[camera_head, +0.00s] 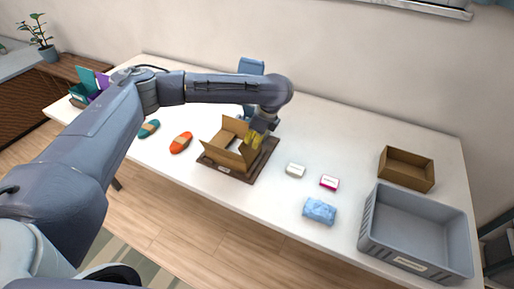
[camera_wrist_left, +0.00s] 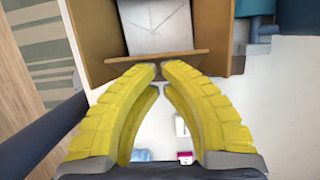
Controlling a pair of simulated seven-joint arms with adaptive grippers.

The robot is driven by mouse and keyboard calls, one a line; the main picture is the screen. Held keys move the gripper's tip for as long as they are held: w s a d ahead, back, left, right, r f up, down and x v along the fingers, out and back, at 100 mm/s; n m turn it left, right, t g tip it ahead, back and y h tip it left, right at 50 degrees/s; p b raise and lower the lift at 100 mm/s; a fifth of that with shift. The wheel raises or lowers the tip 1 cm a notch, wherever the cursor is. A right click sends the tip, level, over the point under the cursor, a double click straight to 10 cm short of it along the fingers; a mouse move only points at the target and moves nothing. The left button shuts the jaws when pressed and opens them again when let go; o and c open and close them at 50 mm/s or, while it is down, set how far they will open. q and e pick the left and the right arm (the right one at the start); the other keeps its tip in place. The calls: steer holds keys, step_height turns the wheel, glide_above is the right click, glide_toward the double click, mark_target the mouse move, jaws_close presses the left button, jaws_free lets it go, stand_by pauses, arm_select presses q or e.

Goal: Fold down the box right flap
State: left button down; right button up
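An open brown cardboard box (camera_head: 231,157) sits on a dark brown mat (camera_head: 215,165) in the middle of the table. Its near flap stands up at a slant. The box also shows at the top of the left wrist view (camera_wrist_left: 92,42), with a pale grey-white block (camera_wrist_left: 157,27) inside. My left gripper (camera_head: 254,142) is at the box's right side, by the right flap (camera_wrist_left: 155,61). In the left wrist view its yellow fingers (camera_wrist_left: 160,68) meet at the tips beside that flap; nothing shows clearly held. My right gripper is out of view.
Orange (camera_head: 181,142) and teal (camera_head: 149,128) bundles lie left of the box. A white block (camera_head: 295,170), a pink-and-white box (camera_head: 329,182) and a blue packet (camera_head: 319,211) lie right. A grey crate (camera_head: 369,235) and small brown box (camera_head: 405,181) stand farther right.

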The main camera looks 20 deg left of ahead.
arm_select(q)
steer(key=shift+a, duration=0.2)
stand_by(0.3)
steer(key=shift+a+f, duration=0.4)
steer(key=shift+a, duration=0.3)
steer(key=shift+w+a+f, duration=0.15)
steer(key=shift+a+f, duration=0.4)
steer(key=shift+a, duration=0.05)
steer(key=shift+f, duration=0.1)
